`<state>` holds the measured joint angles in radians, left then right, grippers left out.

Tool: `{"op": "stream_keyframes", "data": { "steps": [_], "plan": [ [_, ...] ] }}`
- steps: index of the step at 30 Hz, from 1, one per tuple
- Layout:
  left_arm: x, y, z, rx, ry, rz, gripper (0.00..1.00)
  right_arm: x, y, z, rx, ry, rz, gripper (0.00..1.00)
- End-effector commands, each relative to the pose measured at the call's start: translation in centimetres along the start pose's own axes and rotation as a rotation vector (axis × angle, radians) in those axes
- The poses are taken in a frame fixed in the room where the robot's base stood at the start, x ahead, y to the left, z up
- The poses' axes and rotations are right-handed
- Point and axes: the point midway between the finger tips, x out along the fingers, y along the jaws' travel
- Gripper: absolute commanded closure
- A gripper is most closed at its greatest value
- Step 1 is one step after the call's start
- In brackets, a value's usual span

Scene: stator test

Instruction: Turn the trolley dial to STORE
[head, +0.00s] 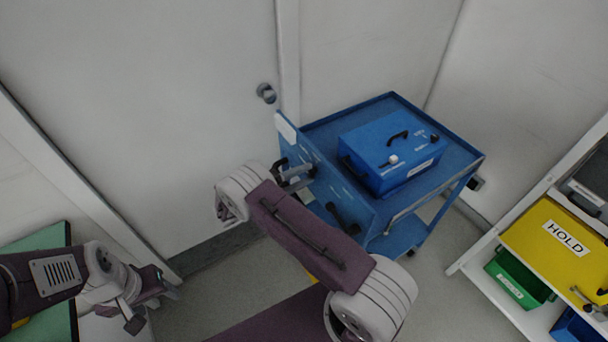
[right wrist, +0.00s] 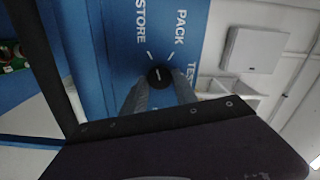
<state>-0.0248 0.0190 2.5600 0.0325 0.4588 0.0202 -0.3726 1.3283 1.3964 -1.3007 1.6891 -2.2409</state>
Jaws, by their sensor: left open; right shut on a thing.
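The blue trolley (head: 462,158) stands against the wall right of the door in the head view, with an upright blue panel at its left end. In the right wrist view this panel (right wrist: 115,50) carries the words STORE, PACK and TEST around a black dial (right wrist: 160,76). The dial has a short white mark; which word it points at is hard to tell. My right gripper (right wrist: 156,94) is shut on the dial, one finger on each side. In the head view, my right gripper (head: 297,178) is at the panel. My left gripper (head: 150,302) is open and empty, low at the left.
A blue box (head: 400,143) with a black handle sits on the trolley top. A green-topped surface (head: 40,240) is at the left. A grey door knob (head: 266,92) is behind.

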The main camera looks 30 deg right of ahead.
Motion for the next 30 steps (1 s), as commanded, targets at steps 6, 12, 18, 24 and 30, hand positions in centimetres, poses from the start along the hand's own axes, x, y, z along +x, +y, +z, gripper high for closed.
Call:
{"op": "stream_keyframes", "data": {
  "steps": [6, 12, 18, 24, 30],
  "plan": [
    [-0.14, 0.00, -0.02, 0.000, 0.000, 0.000, 0.40, -0.05, 0.10, 0.02, -0.140, -0.002, 0.003, 1.00],
    [-0.19, 0.00, -0.02, 0.000, 0.000, 0.000, 0.40, -0.05, 0.11, 0.03, -0.223, -0.002, 0.003, 1.00],
    [-0.22, 0.00, -0.02, 0.000, 0.000, 0.000, 0.40, -0.05, 0.12, 0.03, -0.262, -0.002, 0.003, 1.00],
    [-0.22, 0.00, -0.03, 0.000, 0.000, 0.000, 0.40, -0.05, 0.14, 0.03, -0.273, -0.002, 0.003, 1.00],
    [-0.21, 0.00, -0.02, 0.000, 0.000, 0.000, 0.40, -0.05, 0.15, 0.02, -0.273, -0.002, 0.003, 1.00]
  ]
}}
